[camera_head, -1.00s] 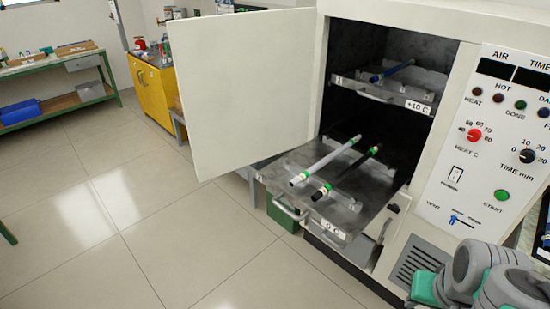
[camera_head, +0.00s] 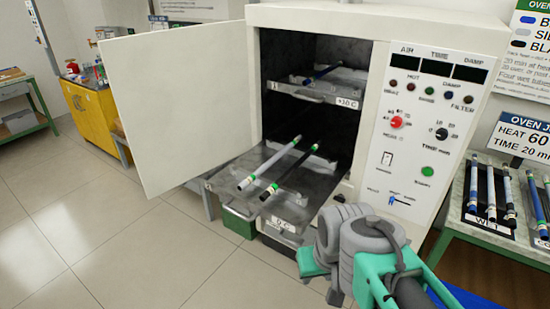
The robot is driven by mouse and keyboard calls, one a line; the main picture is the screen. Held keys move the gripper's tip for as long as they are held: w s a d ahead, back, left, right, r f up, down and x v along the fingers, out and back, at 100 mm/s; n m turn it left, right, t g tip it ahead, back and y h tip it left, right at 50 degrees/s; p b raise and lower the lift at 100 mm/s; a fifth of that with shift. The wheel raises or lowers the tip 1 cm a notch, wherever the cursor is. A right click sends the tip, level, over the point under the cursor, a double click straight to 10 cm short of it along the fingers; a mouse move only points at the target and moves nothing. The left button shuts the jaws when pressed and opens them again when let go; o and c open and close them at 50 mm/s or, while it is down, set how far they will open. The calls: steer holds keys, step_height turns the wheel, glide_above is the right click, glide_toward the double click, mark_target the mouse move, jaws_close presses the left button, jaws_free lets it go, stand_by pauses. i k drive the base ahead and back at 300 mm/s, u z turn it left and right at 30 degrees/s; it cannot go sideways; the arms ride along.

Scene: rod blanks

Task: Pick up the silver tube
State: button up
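A silver tube (camera_head: 270,163) with a green band near its front end lies on the pulled-out lower oven tray (camera_head: 222,181). It slants from the front left toward the oven's inside. A black tube (camera_head: 290,172), also with a green band, lies beside it on the right, apart from it. Another pale, silver-looking tube (camera_head: 491,188) lies among tubes on the right table. Grey and teal links of my arm show at the lower right, clear of the tray. I cannot make out my gripper's fingers in this view.
The oven door (camera_head: 180,105) stands open to the left. A blue tube (camera_head: 322,73) lies on the upper oven tray (camera_head: 315,95). The control panel (camera_head: 420,130) is right of the opening. A green bin (camera_head: 238,222) stands below the lower tray. The floor at left is clear.

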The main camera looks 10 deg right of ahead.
mark_target(249, 180)
steer(key=z, duration=0.4)
steer(key=i, duration=0.95)
steer(key=u, duration=2.75)
steer(key=i, duration=0.5)
steer(key=u, duration=0.05)
